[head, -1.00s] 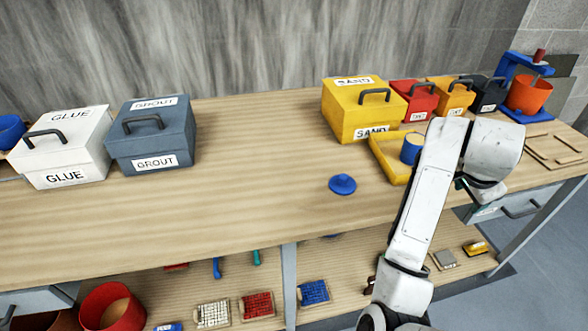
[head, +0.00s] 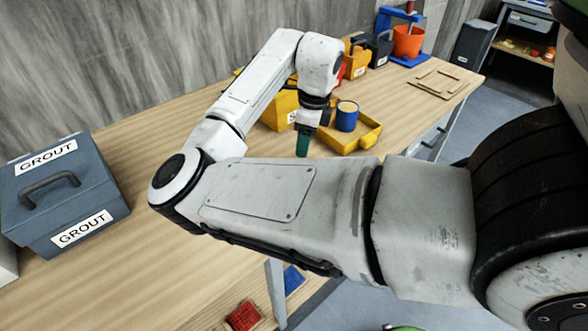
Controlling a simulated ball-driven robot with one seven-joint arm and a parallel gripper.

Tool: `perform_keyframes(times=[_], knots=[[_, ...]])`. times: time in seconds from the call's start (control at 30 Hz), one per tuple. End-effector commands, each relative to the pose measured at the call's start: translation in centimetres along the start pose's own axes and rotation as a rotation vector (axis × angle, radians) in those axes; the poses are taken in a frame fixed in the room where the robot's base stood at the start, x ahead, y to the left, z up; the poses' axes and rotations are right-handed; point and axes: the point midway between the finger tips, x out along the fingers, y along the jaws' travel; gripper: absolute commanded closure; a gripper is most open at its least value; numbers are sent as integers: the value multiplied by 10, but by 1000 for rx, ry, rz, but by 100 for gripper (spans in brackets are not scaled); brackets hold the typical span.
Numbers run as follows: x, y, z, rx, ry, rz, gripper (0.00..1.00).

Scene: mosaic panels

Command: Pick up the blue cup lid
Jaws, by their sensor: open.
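The blue cup lid is not visible now; my arm covers part of the bench left of the yellow tray. My gripper (head: 303,147) points down in the head view, with its teal fingertips just left of the tray. It is open, and no object shows in it; the gap between its fingers is hard to make out from this side. A blue cup (head: 347,121) with tan contents stands upright in the yellow tray (head: 352,146), to the right of my gripper and apart from it.
A yellow box (head: 280,112) stands behind my gripper. The grey-blue GROUT box (head: 62,195) is at the left. A blue stand with an orange bucket (head: 408,41) and a wooden frame (head: 441,83) are farther right.

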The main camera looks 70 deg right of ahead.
Motion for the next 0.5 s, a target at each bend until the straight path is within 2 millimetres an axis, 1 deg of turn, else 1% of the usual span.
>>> perform_keyframes(times=[0.03,0.1,0.33,0.5], knots=[[7,0,0,-2,1,1,46],[15,0,0,-2,0,0,46],[31,2,0,-3,0,0,46],[55,6,-1,-3,1,0,46]])
